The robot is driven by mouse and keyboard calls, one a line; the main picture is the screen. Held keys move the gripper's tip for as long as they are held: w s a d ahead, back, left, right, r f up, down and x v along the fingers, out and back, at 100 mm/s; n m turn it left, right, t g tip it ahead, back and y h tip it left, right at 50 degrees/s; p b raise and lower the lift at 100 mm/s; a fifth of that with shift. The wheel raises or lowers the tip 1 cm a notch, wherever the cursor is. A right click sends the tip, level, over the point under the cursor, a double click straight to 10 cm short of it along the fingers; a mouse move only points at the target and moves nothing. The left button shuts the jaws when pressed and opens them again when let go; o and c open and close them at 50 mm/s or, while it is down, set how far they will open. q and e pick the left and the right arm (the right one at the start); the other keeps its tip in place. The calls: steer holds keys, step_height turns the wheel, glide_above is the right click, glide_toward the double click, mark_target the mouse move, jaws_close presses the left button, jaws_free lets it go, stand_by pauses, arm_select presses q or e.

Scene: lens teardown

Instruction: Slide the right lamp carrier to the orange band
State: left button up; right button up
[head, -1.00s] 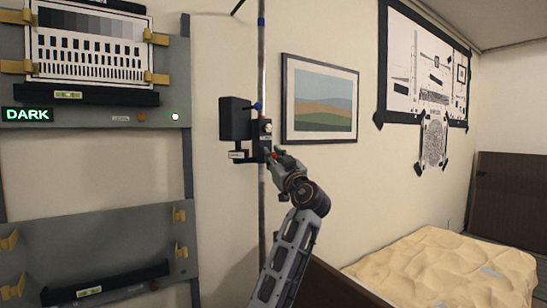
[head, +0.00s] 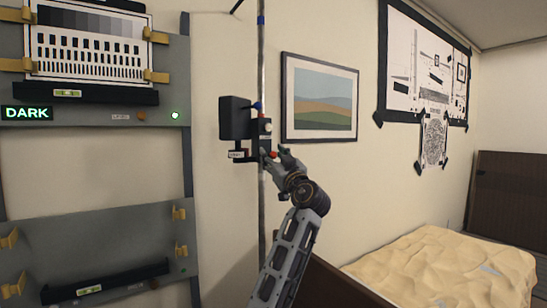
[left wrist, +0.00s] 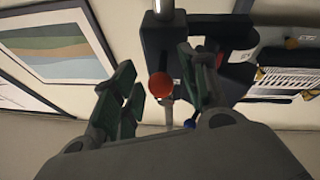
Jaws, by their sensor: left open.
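The lamp carrier, with a black lamp box (head: 236,118), sits on a vertical metal pole (head: 262,70) beside the wall panel. It has a white label (head: 236,154) at its lower left and a blue knob near the pole. My left gripper (head: 276,152) is at the carrier's right side, open. In the left wrist view a red knob (left wrist: 160,86) lies between the spread fingers of my left gripper (left wrist: 162,98), with gaps on both sides. The carrier's dark body (left wrist: 228,35) fills the upper right there. I cannot make out an orange band on the pole. My right gripper is not in view.
A blue band (head: 261,20) is high on the pole. A framed picture (head: 320,98) hangs close right of the pole. A grey panel (head: 150,225) with yellow clips is at left, and a cloth-covered surface (head: 440,270) at lower right.

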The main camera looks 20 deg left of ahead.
arm_select(q)
steer(key=shift+s+d, duration=0.1)
steer(key=v, duration=1.1)
steer(key=shift+s+d+f, duration=0.2)
steer(key=shift+d+f, duration=0.05)
